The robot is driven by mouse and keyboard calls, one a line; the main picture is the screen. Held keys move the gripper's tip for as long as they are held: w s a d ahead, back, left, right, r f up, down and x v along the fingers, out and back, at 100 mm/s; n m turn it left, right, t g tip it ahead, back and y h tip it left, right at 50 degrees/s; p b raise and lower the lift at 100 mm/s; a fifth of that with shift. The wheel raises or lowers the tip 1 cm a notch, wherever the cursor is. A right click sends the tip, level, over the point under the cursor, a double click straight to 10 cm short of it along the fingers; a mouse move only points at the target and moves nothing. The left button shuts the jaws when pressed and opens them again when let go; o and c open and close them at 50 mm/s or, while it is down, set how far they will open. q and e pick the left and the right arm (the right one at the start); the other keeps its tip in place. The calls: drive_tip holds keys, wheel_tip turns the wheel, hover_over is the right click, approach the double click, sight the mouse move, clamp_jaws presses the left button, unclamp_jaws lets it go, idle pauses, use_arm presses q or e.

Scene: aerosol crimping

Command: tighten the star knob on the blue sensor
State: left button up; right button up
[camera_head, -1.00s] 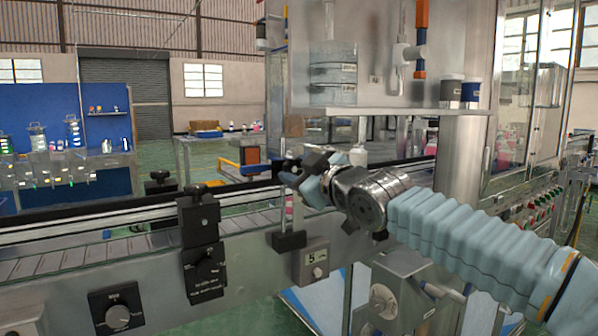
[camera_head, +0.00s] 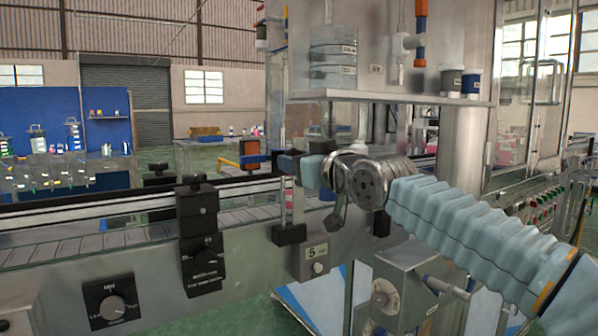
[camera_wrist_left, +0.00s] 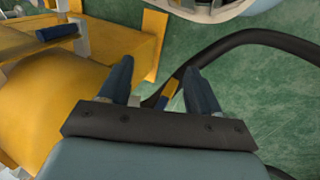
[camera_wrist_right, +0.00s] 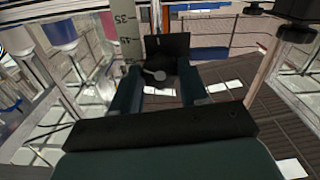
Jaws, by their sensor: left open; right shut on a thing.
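My right gripper (camera_head: 292,165) reaches in from the right to the conveyor's near rail, beside a post with a small red and white part. It is shut on a small dark part, which I take to be the star knob; the fingers largely hide it. In the right wrist view, a black block (camera_wrist_right: 168,48) with a grey round piece (camera_wrist_right: 155,74) shows between the fingers of the right gripper (camera_wrist_right: 163,80). I cannot clearly make out the blue sensor's body. My left gripper (camera_wrist_left: 157,82) shows only in its wrist view, open and empty above the green floor.
The conveyor (camera_head: 130,232) runs across the front. A steel column (camera_head: 461,150) stands behind my right arm. Yellow equipment (camera_wrist_left: 45,105) lies beside my left gripper.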

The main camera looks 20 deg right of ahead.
drive_tip(key=shift+r+m+b, duration=0.1)
drive_tip(key=shift+m+b, duration=0.6)
drive_tip(key=shift+m, duration=5.6)
drive_tip(key=o, duration=1.1)
drive_tip(key=shift+c, duration=0.2)
drive_tip(key=s+d+b, duration=0.2)
drive_tip(key=s, duration=1.1)
drive_tip(key=shift+s+b, duration=0.3)
drive_tip(key=shift+s, duration=0.05)
